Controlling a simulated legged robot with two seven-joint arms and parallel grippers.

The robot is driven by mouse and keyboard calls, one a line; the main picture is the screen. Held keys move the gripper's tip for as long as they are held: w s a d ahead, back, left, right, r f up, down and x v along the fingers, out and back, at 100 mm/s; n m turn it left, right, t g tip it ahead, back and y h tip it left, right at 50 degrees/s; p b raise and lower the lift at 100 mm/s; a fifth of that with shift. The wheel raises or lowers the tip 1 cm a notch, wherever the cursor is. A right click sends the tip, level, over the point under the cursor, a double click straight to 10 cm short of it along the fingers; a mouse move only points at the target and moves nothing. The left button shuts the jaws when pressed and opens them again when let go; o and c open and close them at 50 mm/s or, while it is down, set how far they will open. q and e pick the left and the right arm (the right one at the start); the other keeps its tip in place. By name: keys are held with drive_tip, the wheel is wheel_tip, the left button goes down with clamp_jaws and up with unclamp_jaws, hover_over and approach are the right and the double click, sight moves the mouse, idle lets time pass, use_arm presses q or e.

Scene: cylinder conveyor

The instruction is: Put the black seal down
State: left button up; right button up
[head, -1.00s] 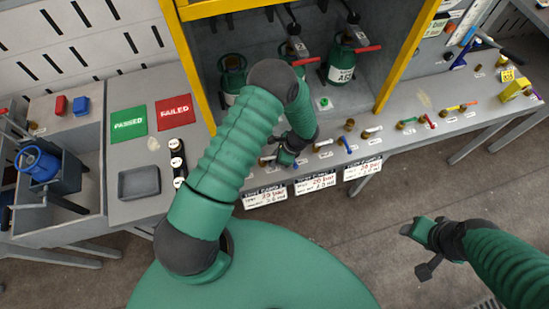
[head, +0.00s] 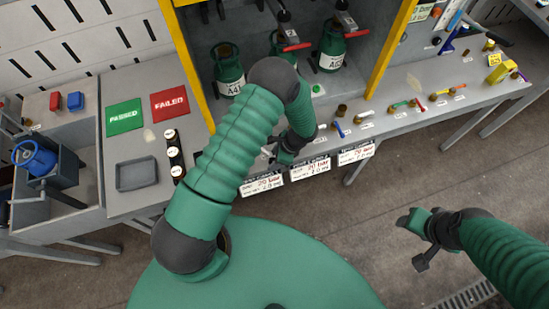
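My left gripper (head: 281,157) is at the front edge of the workbench, above the price-like white labels. My own forearm and wrist cover much of it, so I cannot tell whether it is open or shut, or what is between its fingers. I cannot make out a black seal anywhere; it may be hidden by the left hand or too small. My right gripper (head: 410,241) hangs over the floor at the right, away from the bench. Its fingers look spread apart with nothing between them.
Green cylinders (head: 332,50) stand inside a yellow-framed bay (head: 394,55). Small valves and fittings line the bench's right side (head: 440,104). A grey tray (head: 137,173), a green PASSED mat (head: 124,117), a red FAILED mat (head: 170,104) and a black holder (head: 176,163) lie left.

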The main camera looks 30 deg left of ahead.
use_arm(q)
drive_tip(key=shift+w+d, duration=0.1)
drive_tip(key=shift+d, duration=0.05)
drive_tip(key=shift+w+d+r, duration=0.1)
drive_tip(key=shift+d+r, duration=0.05)
drive_tip(key=shift+r, duration=0.1)
drive_tip(key=b+v, duration=0.1)
drive_tip(key=v, duration=1.5)
drive_tip(key=shift+o, duration=0.2)
drive_tip(key=shift+d+r, duration=0.1)
